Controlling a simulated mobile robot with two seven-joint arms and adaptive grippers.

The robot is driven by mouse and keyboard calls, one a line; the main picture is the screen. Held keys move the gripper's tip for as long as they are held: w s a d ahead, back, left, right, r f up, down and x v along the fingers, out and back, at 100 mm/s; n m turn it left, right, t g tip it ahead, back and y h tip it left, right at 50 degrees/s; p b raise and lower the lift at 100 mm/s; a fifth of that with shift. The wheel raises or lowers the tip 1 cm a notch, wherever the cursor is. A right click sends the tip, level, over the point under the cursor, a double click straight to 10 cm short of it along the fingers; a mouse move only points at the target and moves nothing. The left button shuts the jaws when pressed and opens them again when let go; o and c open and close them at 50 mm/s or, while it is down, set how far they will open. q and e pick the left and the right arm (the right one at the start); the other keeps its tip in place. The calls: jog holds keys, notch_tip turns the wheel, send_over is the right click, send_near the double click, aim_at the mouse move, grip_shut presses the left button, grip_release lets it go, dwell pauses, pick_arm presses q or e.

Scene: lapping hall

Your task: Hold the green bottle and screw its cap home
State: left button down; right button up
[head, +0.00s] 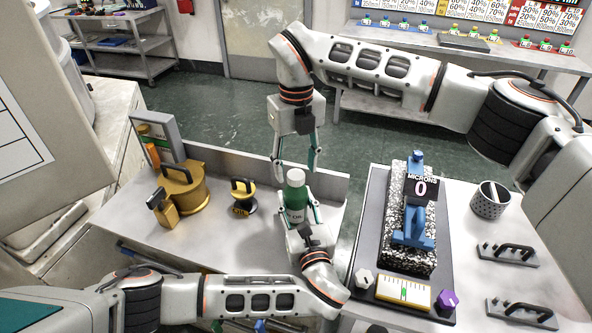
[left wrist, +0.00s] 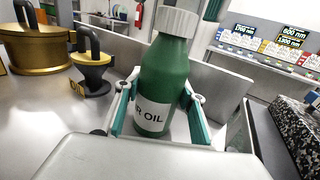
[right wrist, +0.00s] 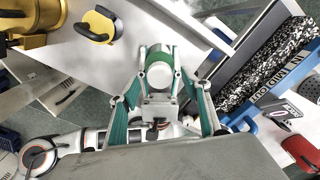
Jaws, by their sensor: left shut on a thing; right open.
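The green bottle (head: 295,200) stands upright near the right end of the left bench, with a white label reading "OIL" in the left wrist view (left wrist: 160,85). Its white cap (head: 296,177) sits on top of the neck; how tightly it is seated cannot be told. My left gripper (head: 296,217) is shut around the bottle's lower body, its teal fingers on both sides in the left wrist view. My right gripper (head: 294,165) is open and points down at the cap from above. In the right wrist view the cap (right wrist: 159,75) lies between and beyond the open fingers.
A gold pot (head: 183,190) and a black-and-yellow handled weight (head: 242,197) stand left of the bottle. On the right bench are a speckled granite block (head: 398,255) with blue parts, a mesh cup (head: 490,200) and handled plates (head: 510,254). A gap separates the benches.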

notch_tip(320, 180, up, 10)
dwell(0.4)
pick_arm(q)
jog(key=c, duration=1.2)
grip_release()
jog(key=v, duration=1.2)
jog(key=shift+s, duration=0.1)
